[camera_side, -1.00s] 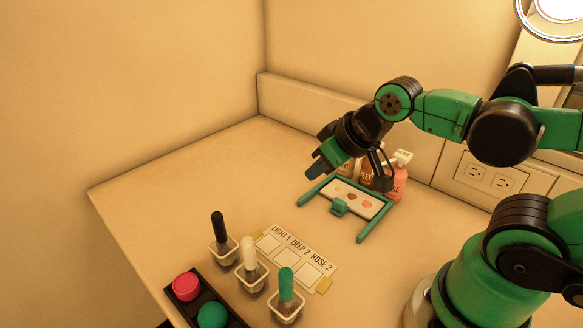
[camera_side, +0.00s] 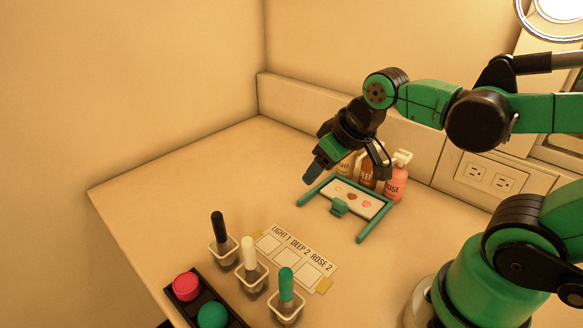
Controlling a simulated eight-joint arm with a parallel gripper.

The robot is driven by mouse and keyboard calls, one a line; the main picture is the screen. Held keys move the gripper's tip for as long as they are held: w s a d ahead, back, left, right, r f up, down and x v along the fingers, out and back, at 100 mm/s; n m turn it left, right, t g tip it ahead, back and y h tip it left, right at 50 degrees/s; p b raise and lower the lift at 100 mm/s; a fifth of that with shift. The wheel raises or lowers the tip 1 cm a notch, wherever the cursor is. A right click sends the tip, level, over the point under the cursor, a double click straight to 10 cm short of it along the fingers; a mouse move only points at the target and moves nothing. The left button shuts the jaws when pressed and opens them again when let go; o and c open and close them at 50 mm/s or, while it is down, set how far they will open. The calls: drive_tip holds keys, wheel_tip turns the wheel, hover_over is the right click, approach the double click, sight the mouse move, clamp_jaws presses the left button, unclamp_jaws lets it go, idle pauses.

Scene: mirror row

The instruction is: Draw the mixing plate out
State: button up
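The mixing plate (camera_side: 358,193) is a pale plate with several small makeup blobs on it. It sits inside a green three-sided frame (camera_side: 374,222) towards the back of the counter. A green handle tab (camera_side: 339,208) stands at the plate's front edge. My gripper (camera_side: 313,173) is above and behind the frame's left rail, pointing down and to the left. It is apart from the handle tab.
Labelled bottles stand behind the plate, among them a pink ROSE bottle (camera_side: 397,180). In front lie a label card (camera_side: 298,259), small cups with black, white and green-handled tools (camera_side: 285,292), and a dark tray (camera_side: 187,311) with red and green round pieces. The counter's left is clear.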

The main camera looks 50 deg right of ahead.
sight(340, 201)
drive_tip(key=d+f+g, duration=0.1)
drive_tip(key=d, duration=0.1)
drive_tip(key=d+f+g, duration=0.4)
drive_tip(key=shift+w+d, duration=0.3)
drive_tip(key=shift+d, duration=0.05)
drive_tip(key=shift+d+f+g, duration=0.25)
drive_tip(key=shift+f+g, duration=0.05)
drive_tip(key=shift+s+d+f, duration=0.1)
drive_tip(key=shift+f, duration=2.85)
clamp_jaws()
